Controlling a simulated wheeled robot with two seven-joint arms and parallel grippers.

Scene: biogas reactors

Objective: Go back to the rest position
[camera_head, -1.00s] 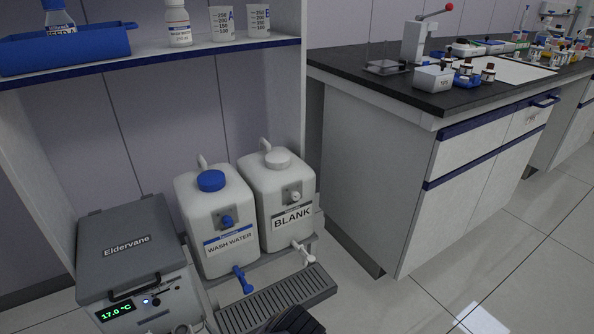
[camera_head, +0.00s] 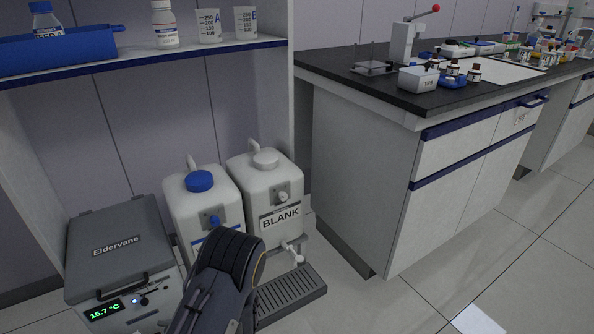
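Neither gripper shows clearly in the head view. A dark grey arm link of mine comes up from the bottom edge, in front of the wash water container (camera_head: 206,200) and the drip tray (camera_head: 291,291). It hides the container's lower front and its label. Whether my grippers hold anything cannot be seen.
The Eldervane box (camera_head: 118,245) stands at lower left, reading 15.7 °C. The BLANK container (camera_head: 272,185) stands beside the wash water. A shelf (camera_head: 150,62) is above with a blue tray (camera_head: 60,50). A dark-topped bench (camera_head: 340,70) is at right.

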